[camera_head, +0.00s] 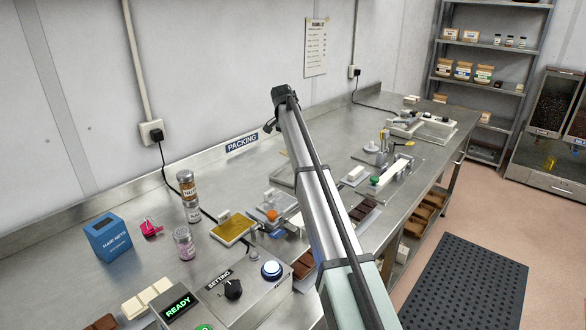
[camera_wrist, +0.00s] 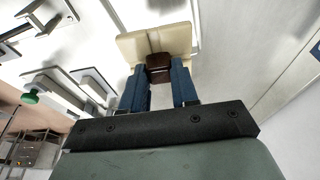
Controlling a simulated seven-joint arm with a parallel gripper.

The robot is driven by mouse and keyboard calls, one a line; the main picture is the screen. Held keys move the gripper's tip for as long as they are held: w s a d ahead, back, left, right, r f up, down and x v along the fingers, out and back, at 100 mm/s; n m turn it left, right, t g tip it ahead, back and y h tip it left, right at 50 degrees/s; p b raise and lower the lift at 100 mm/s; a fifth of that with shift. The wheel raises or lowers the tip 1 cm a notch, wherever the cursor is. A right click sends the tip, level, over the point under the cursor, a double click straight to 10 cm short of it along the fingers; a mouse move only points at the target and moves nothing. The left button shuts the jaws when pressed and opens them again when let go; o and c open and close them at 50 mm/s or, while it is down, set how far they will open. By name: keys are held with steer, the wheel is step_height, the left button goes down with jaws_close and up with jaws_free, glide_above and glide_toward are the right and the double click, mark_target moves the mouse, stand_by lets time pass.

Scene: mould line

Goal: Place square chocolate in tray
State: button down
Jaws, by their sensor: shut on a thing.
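In the wrist view, my gripper (camera_wrist: 159,75) has its two blue fingers closed on a small dark brown square chocolate (camera_wrist: 158,64). Just beyond the chocolate is a pale cream piece (camera_wrist: 134,47) with a line down its middle; I cannot tell whether it is the tray or whether the chocolate touches it. In the head view my arm crosses the middle of the bench and hides my gripper and the chocolate. No tray can be made out with certainty there.
On the steel bench (camera_head: 130,265) stand a blue hair-net box (camera_head: 108,237), several jars (camera_head: 185,243), a gold-topped plate (camera_head: 233,229) and a control box (camera_head: 232,290). Chocolate bars (camera_head: 148,298) lie at the front left. A green-knobbed device (camera_head: 376,180) stands right of my arm.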

step_height(320, 180, down, 9)
stand_by(0.5)
steer(key=shift+f, duration=0.1)
steer(key=c, duration=0.9)
jaws_free()
steer(key=shift+o, duration=0.2)
steer(key=v, duration=1.2)
steer(key=shift+d, duration=0.1)
